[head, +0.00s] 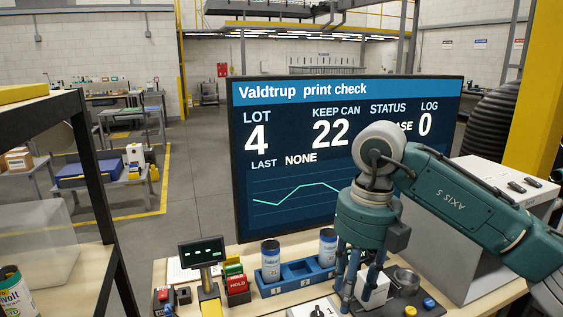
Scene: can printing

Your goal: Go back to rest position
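My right arm comes in from the right, in front of the screen, with its gripper (357,290) pointing down over the bench. Its fingers stand apart, and I see nothing clearly held between them. A small white box (376,291) shows just behind and beside the fingers; I cannot tell whether they touch it. A blue can rack (290,279) with numbered slots stands left of the gripper. One can (270,254) stands in its left slot and another can (327,244) at its right end, close to the fingers. My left gripper is not in view.
A large print check screen (300,215) stands behind the rack, reading lot 4, keep can 22, log 0. A red HOLD holder (237,284) and small display (202,252) stand left. A grey machine (480,250) is at right. A shelf with a can (14,290) is far left.

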